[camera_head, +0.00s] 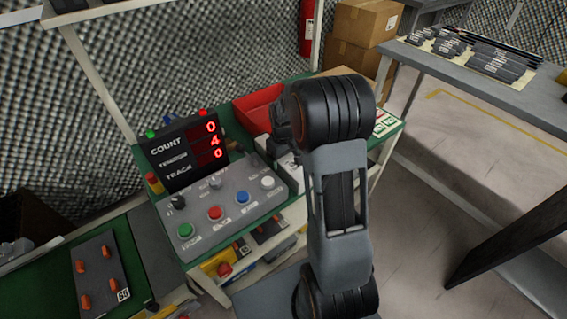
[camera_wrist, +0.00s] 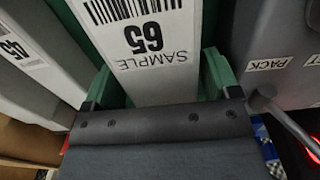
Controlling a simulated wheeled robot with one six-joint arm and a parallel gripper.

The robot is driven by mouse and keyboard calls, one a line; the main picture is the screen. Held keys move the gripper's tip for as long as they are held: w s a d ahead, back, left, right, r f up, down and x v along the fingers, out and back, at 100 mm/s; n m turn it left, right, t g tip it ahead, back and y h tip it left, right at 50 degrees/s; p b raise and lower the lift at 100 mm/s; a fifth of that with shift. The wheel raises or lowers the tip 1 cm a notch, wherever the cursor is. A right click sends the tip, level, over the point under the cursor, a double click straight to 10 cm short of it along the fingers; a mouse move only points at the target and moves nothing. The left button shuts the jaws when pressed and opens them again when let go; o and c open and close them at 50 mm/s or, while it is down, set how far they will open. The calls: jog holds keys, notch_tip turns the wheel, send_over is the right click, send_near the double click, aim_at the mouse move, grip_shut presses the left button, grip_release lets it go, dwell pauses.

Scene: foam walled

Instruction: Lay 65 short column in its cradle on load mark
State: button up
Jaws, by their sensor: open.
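A piece with a white label reading "SAMPLE 65" (camera_wrist: 150,45) and a barcode lies between my fingers in the wrist view; its far end is cut off by the frame. My gripper (camera_wrist: 162,78) is open, with one green finger on each side of this piece. I cannot tell whether the fingers touch it. In the head view my own arm hides the gripper and this piece. I cannot make out a load mark.
A button console (camera_head: 225,208) with a red-digit display (camera_head: 190,152) stands left of my arm; its "PACK" edge (camera_wrist: 270,65) is close right of my gripper. Another numbered grey piece (camera_wrist: 40,50) is on the left. A red bin (camera_head: 256,108) stands behind. A grey table (camera_head: 470,90) holds dark parts.

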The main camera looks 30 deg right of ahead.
jog(key=shift+c, duration=0.4)
jog(key=c, duration=1.2)
jog(key=shift+w+r, duration=0.1)
jog(key=shift+r, duration=0.15)
jog(key=shift+c, duration=0.6)
